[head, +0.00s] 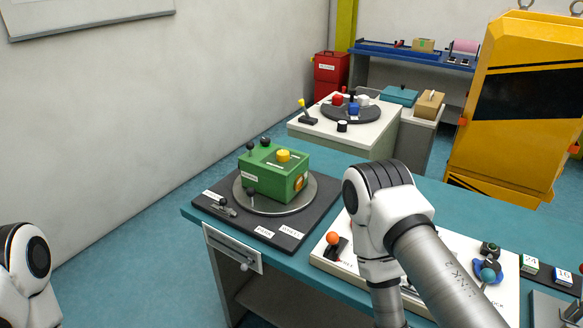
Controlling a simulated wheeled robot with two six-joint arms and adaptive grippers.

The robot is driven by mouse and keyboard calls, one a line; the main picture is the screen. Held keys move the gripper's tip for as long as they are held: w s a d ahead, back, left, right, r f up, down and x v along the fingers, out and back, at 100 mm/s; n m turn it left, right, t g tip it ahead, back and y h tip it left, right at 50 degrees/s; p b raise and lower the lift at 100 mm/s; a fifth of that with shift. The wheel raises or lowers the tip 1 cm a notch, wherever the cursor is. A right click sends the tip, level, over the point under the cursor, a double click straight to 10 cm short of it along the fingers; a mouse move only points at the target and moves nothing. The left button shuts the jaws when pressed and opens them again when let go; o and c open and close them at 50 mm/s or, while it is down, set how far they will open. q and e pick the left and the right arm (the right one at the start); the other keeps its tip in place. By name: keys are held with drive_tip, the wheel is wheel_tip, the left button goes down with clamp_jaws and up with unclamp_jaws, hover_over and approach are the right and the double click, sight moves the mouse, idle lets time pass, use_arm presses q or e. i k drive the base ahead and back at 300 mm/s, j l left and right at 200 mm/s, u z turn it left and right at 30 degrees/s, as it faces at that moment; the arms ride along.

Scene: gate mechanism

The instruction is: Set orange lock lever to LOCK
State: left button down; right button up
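The orange lever (333,239) has a round orange knob on a dark base.
A green box (262,178) with a yellow knob sits on a round plate on a dark board (293,234), left of the panel. A blue knob (488,274) and numbered blocks (530,264) are at right. A yellow cabinet (515,110) stands behind.

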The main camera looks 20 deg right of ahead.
sight(333, 238)
drive_tip(key=z, duration=1.1)
